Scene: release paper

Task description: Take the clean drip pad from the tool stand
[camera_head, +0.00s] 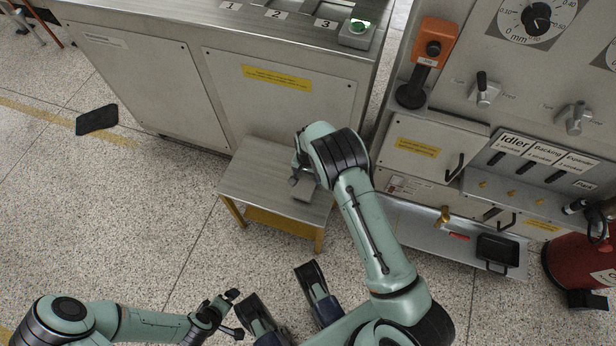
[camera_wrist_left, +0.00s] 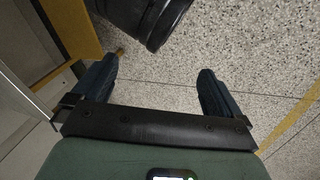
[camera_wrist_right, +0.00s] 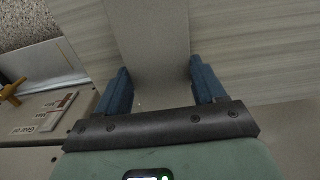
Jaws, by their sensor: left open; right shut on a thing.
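The tool stand (camera_head: 262,165) is a small table with a grey top and yellow legs in front of the metal cabinet. A flat grey pad (camera_head: 304,190), which looks like the clean drip pad, is at the right part of its top. My right gripper (camera_head: 300,180) is shut on it. In the right wrist view the grey pad (camera_wrist_right: 150,40) runs between the two blue fingers, over the streaked top. I cannot tell whether it still touches the stand. My left gripper (camera_head: 232,310) is low in the head view, open and empty; its spread fingers show in the left wrist view (camera_wrist_left: 155,95).
A dark pad (camera_head: 97,120) lies on the speckled floor at the left. A machine panel with knobs (camera_head: 535,20) stands at the right, with a black tray (camera_head: 497,252) low on it and a red container (camera_head: 580,265) beside it.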

